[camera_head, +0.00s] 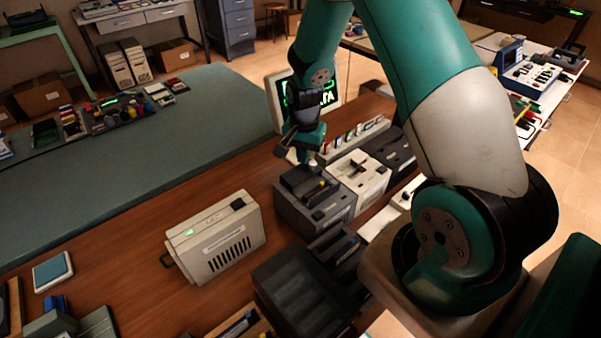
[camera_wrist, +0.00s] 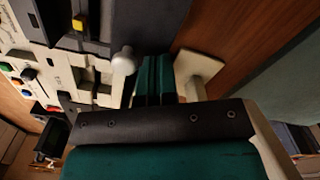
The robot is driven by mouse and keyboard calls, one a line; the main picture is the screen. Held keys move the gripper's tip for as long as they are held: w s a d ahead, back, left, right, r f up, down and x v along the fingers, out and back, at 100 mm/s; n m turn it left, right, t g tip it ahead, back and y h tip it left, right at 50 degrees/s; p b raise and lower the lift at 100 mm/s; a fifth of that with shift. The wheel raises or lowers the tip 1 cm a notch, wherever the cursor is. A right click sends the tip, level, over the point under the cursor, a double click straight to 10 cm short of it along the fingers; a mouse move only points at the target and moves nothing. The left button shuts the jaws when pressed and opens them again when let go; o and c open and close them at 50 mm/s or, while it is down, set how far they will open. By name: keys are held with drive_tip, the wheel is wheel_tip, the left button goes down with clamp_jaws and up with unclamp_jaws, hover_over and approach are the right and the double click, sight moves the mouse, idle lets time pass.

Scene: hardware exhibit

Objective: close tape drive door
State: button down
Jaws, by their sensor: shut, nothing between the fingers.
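Several box-like drive units stand in a row on the wooden bench. The nearest is a dark grey unit (camera_head: 305,212) with a yellow part on top. I take it for the tape drive, but its door is not clear. My gripper (camera_head: 308,148) is shut and empty, pointing down just beyond this unit. In the wrist view, the teal fingers of my gripper (camera_wrist: 158,78) are together beside a pale round knob (camera_wrist: 123,62). I cannot tell whether they touch it. The dark grey unit also shows at the upper left there (camera_wrist: 120,18), with a yellow button.
A white unit (camera_head: 372,180) and a black unit (camera_head: 398,148) stand beside the grey one. A monitor (camera_head: 278,100) with green text is behind my gripper. A beige case (camera_head: 215,240) and a black tray (camera_head: 275,275) are nearer. Bare wood lies left of the units.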

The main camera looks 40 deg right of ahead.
drive_tip(key=shift+s+d, duration=0.1)
drive_tip(key=shift+s, duration=2.9)
drive_tip(key=shift+w+r, duration=0.1)
drive_tip(key=shift+w, duration=0.2)
idle(0.4)
wheel_tip(320, 180, up, 7)
drive_tip(key=p, duration=0.6)
drive_tip(key=shift+s, duration=0.1)
idle(0.4)
